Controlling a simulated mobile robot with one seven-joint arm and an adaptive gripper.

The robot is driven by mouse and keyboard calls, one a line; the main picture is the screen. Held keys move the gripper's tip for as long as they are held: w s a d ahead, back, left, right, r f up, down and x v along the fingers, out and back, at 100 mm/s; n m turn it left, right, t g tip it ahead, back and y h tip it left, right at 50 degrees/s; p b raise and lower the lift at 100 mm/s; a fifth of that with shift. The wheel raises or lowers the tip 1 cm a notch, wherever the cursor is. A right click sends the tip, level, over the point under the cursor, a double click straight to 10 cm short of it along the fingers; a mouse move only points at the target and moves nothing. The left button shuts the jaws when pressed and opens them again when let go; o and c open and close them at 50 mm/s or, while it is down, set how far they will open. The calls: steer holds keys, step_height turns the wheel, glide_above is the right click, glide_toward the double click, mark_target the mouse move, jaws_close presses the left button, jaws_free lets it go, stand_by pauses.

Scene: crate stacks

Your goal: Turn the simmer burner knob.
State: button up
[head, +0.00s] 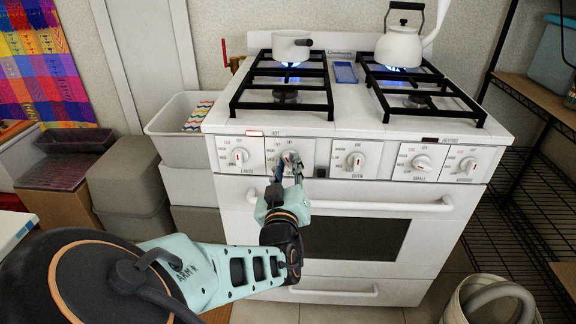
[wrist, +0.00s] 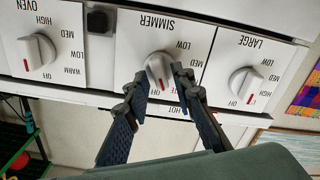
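The simmer knob (wrist: 157,66) is a white round knob with a red mark, on the stove's front panel. In the wrist view, which is upside down, it sits under the SIMMER label with its red mark toward the OFF side. My gripper (wrist: 158,82) has its two dark fingers apart, one on each side of the knob. I cannot tell whether either finger touches it. In the head view my gripper (head: 287,168) is right in front of the simmer knob (head: 290,157) and partly covers it.
The large knob (head: 238,157) is to the left and the oven knob (head: 355,161) to the right. A white oven handle (head: 390,206) runs below the panel. A pot (head: 290,48) and a kettle (head: 399,46) stand over blue flames at the back burners.

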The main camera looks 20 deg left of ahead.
jaws_close()
steer(key=shift+r+n+p, duration=0.1)
steer(key=shift+n+p, duration=0.2)
steer(key=shift+p, duration=0.05)
steer(key=n+p, duration=0.2)
steer(key=p, duration=0.1)
steer(key=shift+r, duration=0.1)
steer(key=n+p, duration=0.3)
steer(key=n, duration=0.1)
steer(key=n+p, duration=0.1)
steer(key=n, duration=0.1)
steer(key=n+p, duration=0.2)
steer(key=n, duration=0.1)
steer(key=shift+a+f+n, duration=0.1)
steer(key=shift+f+n, duration=0.15)
steer(key=shift+n, duration=0.05)
steer(key=n+p, duration=0.1)
steer(key=n, duration=0.3)
steer(key=shift+f+n, duration=0.15)
steer(key=shift+n, duration=0.15)
